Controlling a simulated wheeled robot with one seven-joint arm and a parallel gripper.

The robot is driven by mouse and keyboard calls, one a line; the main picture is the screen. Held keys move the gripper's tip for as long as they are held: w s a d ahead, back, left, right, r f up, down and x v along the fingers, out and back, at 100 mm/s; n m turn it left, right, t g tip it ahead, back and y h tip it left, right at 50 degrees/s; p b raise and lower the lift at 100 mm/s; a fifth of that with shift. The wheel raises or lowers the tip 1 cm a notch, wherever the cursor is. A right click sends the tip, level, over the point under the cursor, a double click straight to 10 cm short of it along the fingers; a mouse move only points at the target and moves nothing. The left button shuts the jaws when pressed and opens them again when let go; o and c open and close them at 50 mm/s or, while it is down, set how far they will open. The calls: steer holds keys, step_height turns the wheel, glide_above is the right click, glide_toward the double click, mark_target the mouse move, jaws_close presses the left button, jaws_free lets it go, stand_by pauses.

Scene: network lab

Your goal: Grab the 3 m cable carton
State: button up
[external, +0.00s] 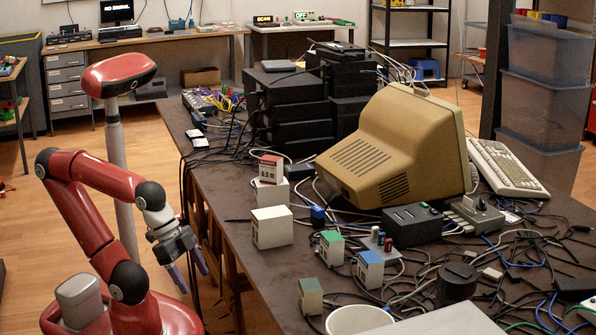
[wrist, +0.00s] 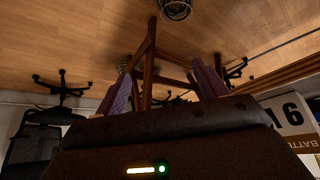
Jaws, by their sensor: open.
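Several small cartons stand on the dark table (external: 222,205). A carton with a red top (external: 272,161) reads like "6.0 m" and sits on a white box (external: 270,194). A plain white carton (external: 272,228) is in front of it. A green-topped carton (external: 331,248), a blue-topped carton (external: 370,270) and a dull green carton (external: 310,297) stand nearer the front. Their print is too small to read, so I cannot tell which is the 3 m one. My gripper (external: 193,280) is open and empty, left of the table edge, fingers pointing down. Its fingers also show in the wrist view (wrist: 163,85).
A beige monitor (external: 400,150), black boxes (external: 300,125), a keyboard (external: 505,168) and tangled cables crowd the table. A white round container (external: 358,319) stands at the front.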

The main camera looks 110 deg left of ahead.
mark_target(332, 246)
steer(key=shift+o, duration=0.3)
steer(key=w+a+r+n, duration=0.1)
steer(key=w+a+r, duration=0.1)
steer(key=w+r, duration=0.1)
steer(key=w+a+r+n, duration=0.1)
steer(key=w+a+r, duration=0.1)
steer(key=w, duration=0.3)
steer(key=w+a+r+n+g+y+b, duration=0.1)
steer(key=w+r, duration=0.3)
steer(key=shift+w+a+n, duration=0.3)
steer(key=shift+a+n, duration=0.1)
steer(key=w+a+r+n, duration=0.1)
steer(key=w+a, duration=0.2)
steer(key=w, duration=0.1)
steer(key=w+a+r+n+g+y, duration=0.1)
steer(key=w+a+n, duration=0.1)
steer(key=w, duration=0.3)
steer(key=w+a+r+n+y+b, duration=0.1)
steer(key=w+a+n, duration=0.1)
steer(key=w+a, duration=0.2)
steer(key=shift+w+a+r, duration=0.25)
steer(key=shift+w+r, duration=0.1)
steer(key=shift+w+a+f, duration=0.15)
steer(key=x, duration=0.7)
steer(key=shift+w+f+b, duration=0.15)
steer(key=shift+f+b, duration=0.05)
steer(key=shift+b, duration=0.2)
steer(key=c, duration=1.1)
